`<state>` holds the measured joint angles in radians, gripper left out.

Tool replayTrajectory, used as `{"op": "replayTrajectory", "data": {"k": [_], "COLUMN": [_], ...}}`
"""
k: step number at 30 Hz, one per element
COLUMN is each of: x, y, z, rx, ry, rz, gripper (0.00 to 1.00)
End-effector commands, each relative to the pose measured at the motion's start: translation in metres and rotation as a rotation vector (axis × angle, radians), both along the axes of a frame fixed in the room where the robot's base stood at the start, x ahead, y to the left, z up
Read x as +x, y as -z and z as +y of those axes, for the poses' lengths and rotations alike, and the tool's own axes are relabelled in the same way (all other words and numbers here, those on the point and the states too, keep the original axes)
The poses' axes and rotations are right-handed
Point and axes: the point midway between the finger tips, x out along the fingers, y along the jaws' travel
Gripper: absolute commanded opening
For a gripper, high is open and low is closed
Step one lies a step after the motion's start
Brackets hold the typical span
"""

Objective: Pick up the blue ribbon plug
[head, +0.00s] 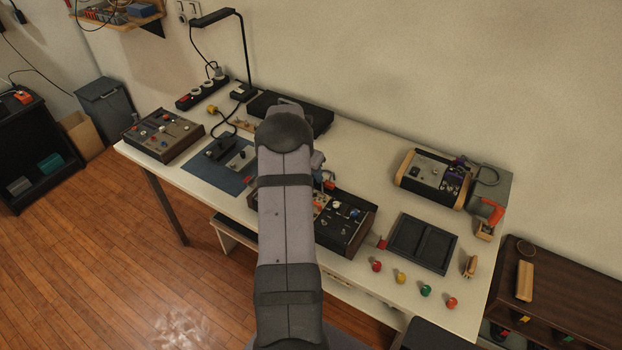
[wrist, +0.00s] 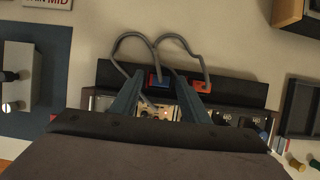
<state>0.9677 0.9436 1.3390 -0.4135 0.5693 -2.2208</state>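A small blue plug (wrist: 155,80) with some red around it sits on the dark panel of a device, seen in the wrist view between my fingers. A grey cable loops up from it. A second plug, red and blue (wrist: 203,86), is just to its right, by my right finger. My gripper (wrist: 161,77) is open, its two fingers spread around the area of the blue plug. I cannot tell whether either finger touches it. In the head view my arm hides the plugs and most of the gripper.
The device (head: 347,212) has knobs and lights. A black tray (head: 422,244) and several coloured knobs lie to its right. A blue mat (head: 212,178) is to the left, and a wood-sided device (head: 432,178) at the back right. The table front right has bare patches.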

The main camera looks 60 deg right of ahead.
Motion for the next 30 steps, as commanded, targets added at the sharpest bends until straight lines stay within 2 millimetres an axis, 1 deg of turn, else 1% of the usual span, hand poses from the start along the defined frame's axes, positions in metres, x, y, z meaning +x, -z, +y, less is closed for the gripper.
{"op": "replayTrajectory", "data": {"k": [1,2,3,4,13,17,20,30], "x": [0.000,0.000,0.000,0.000,0.000,0.000,0.001,0.001], "y": [0.000,0.000,0.000,0.000,-0.001,-0.008,-0.018,-0.074], "z": [0.000,0.000,0.000,0.000,0.000,-0.001,-0.001,-0.001], "rx": [0.000,0.000,0.000,0.000,0.000,-0.002,-0.003,-0.004], "ry": [0.000,0.000,0.000,0.000,0.000,0.001,0.000,0.001], "rz": [0.000,0.000,0.000,0.000,0.000,-0.001,-0.002,-0.004], "gripper": [0.28,0.21,0.11,0.06,0.06,0.06,0.06,0.06]}}
